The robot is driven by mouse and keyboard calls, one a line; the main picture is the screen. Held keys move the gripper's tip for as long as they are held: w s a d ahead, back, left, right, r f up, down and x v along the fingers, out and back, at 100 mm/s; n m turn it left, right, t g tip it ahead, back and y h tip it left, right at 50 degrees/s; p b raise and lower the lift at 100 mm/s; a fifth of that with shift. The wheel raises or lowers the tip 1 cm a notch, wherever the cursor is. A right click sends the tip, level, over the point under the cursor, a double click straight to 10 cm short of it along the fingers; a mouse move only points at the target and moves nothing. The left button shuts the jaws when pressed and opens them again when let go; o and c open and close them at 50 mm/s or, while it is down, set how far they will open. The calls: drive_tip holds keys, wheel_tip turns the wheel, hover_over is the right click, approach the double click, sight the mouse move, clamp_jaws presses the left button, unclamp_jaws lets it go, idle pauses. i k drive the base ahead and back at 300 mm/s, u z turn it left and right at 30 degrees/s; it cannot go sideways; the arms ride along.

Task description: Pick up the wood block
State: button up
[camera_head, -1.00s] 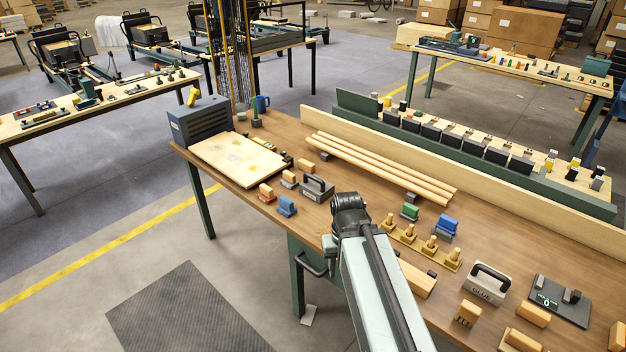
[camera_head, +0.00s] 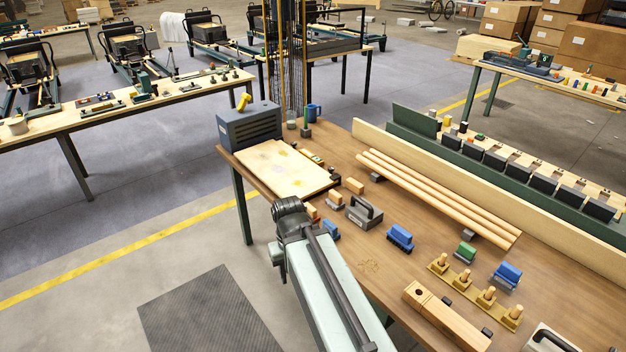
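Several small wood blocks are on the brown workbench; I cannot tell which one the task means. One plain wood block (camera_head: 353,186) lies near the light board's right corner. A second wood block (camera_head: 335,196) rests on a grey base just in front of it. A third wood-topped piece (camera_head: 312,211) is partly hidden by my arm. A longer wood block with a hole (camera_head: 445,315) lies at the bench's front. My gripper (camera_head: 288,206) is at the arm's dark end, over the bench's front-left edge. Its fingers are not discernible, and nothing held shows.
A grey handled block (camera_head: 364,212), a blue brush (camera_head: 400,237) and a pegged wood strip (camera_head: 475,290) stand nearby. Long wood rods (camera_head: 440,198) and a raised board (camera_head: 450,178) line the back. A blue-grey box (camera_head: 250,128) stands at the far left end.

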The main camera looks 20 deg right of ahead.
sight(352, 185)
drive_tip(key=u, duration=0.35)
drive_tip(key=i, duration=1.2)
drive_tip(key=z, duration=0.2)
